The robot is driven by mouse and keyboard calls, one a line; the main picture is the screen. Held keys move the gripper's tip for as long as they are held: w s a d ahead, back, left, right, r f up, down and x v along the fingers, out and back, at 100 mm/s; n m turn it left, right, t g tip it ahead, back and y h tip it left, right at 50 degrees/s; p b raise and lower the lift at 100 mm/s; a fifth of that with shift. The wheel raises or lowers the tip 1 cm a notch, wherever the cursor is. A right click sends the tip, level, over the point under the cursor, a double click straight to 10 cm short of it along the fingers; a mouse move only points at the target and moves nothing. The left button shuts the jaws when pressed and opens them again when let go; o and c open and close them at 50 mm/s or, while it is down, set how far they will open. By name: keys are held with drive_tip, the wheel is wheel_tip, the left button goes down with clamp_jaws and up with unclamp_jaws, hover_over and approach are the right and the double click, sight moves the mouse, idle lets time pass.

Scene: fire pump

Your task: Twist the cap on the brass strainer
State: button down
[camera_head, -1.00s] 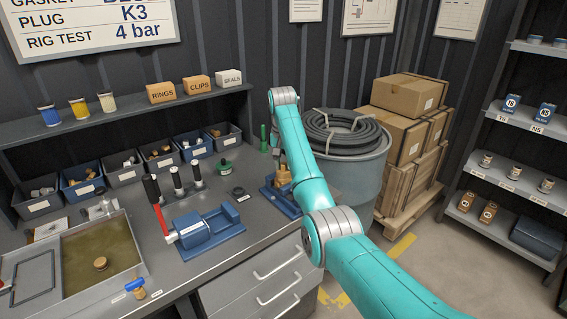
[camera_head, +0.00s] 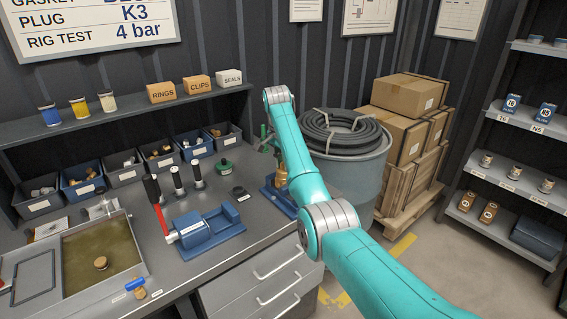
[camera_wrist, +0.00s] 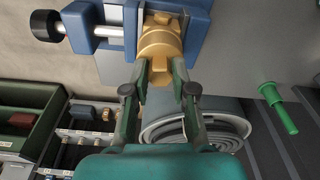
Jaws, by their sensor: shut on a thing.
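The brass strainer (camera_head: 281,176) stands on the bench at the right end, partly behind my arm. In the wrist view its brass body and cap (camera_wrist: 160,45) show from close up, held in a blue vise (camera_wrist: 195,22). My gripper (camera_wrist: 157,75) has its two dark green fingers on either side of the brass cap's near part, shut on it. In the head view the gripper is mostly hidden by my arm, so the exact finger contact shows only in the wrist view.
A green peg-like thing (camera_wrist: 279,108) is right of the gripper in the wrist view. A drum (camera_head: 357,165) with coiled hose stands just beyond the bench's right end.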

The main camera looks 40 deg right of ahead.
drive_tip(key=shift+m, duration=0.3)
drive_tip(key=m, duration=0.4)
drive_tip(key=shift+m+g, duration=0.3)
drive_tip(key=shift+m, duration=0.1)
drive_tip(key=m, duration=0.5)
drive_tip(key=shift+w+m+g, duration=0.1)
drive_tip(key=shift+m+g, duration=0.2)
drive_tip(key=shift+m, duration=0.1)
drive_tip(key=c, duration=0.6)
unclamp_jaws()
drive_tip(key=shift+c, duration=0.2)
